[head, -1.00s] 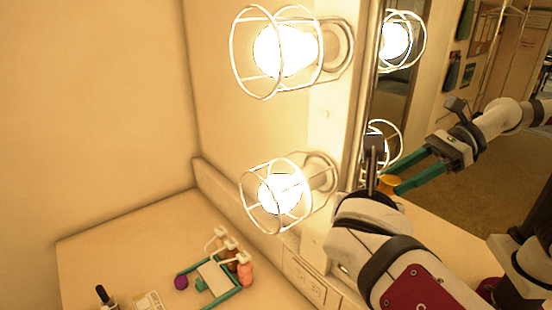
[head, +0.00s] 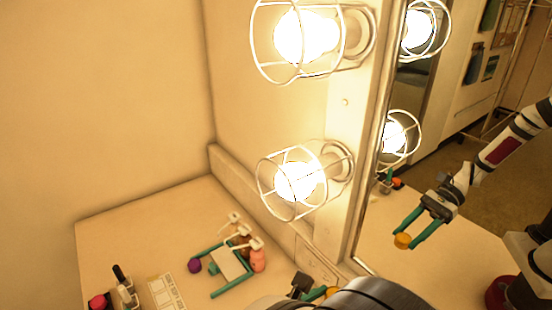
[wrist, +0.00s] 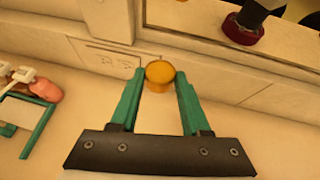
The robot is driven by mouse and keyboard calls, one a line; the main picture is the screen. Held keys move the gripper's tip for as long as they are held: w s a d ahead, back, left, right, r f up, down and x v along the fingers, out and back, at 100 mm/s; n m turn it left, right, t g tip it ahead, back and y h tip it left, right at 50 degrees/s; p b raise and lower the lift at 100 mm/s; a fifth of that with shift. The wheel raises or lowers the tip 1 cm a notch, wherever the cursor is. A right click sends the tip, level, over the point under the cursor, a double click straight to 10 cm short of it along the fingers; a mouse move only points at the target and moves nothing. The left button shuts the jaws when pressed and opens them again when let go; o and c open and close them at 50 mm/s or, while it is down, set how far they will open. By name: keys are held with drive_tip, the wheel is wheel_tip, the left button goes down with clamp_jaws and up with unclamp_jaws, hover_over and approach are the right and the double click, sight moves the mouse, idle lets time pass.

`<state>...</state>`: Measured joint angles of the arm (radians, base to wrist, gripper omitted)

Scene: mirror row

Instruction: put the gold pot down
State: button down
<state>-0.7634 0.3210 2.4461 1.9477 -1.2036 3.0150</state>
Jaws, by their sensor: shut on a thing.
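The gold pot (wrist: 159,70) is a small round pot with a flat top, between my gripper's green fingertips in the wrist view. My gripper (wrist: 160,82) is shut on it. In the head view, a bit of the gold pot (head: 332,291) shows at the bottom edge, mostly hidden by my arm. The mirror (head: 440,245) reflects my green fingers and the pot low over the pale counter (head: 150,235). I cannot tell whether the pot touches the counter.
A teal rack (head: 232,272) with small bottles stands to the left, with a purple ball (head: 194,265) beside it. Caged bulbs (head: 295,182) jut from the mirror frame. A wall socket (wrist: 105,58) is behind the counter.

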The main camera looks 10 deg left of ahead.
drive_tip(key=w+a+f+n+t+y, duration=0.15)
drive_tip(key=a+n+y, duration=0.3)
drive_tip(key=a, duration=1.15)
drive_tip(key=w+a+f+n+t+y, duration=0.15)
drive_tip(key=a+n+y, duration=0.3)
drive_tip(key=a, duration=1.25)
drive_tip(key=s+a+f+n+g+y, duration=0.25)
drive_tip(key=s+a, duration=0.25)
drive_tip(key=a, duration=0.4)
drive_tip(key=s+a+f+n+g+y, duration=0.1)
drive_tip(key=s+a+n+y, duration=0.3)
drive_tip(key=a, duration=0.5)
drive_tip(key=shift+m+h, duration=0.35)
drive_tip(key=shift+h, duration=0.1)
drive_tip(key=f, duration=0.3)
drive_tip(key=s+f, duration=0.1)
drive_tip(key=f, duration=0.5)
drive_tip(key=shift+s+a, duration=0.15)
drive_tip(key=shift+s, duration=0.1)
drive_tip(key=shift+f, duration=0.25)
drive_tip(key=shift+f, duration=0.3)
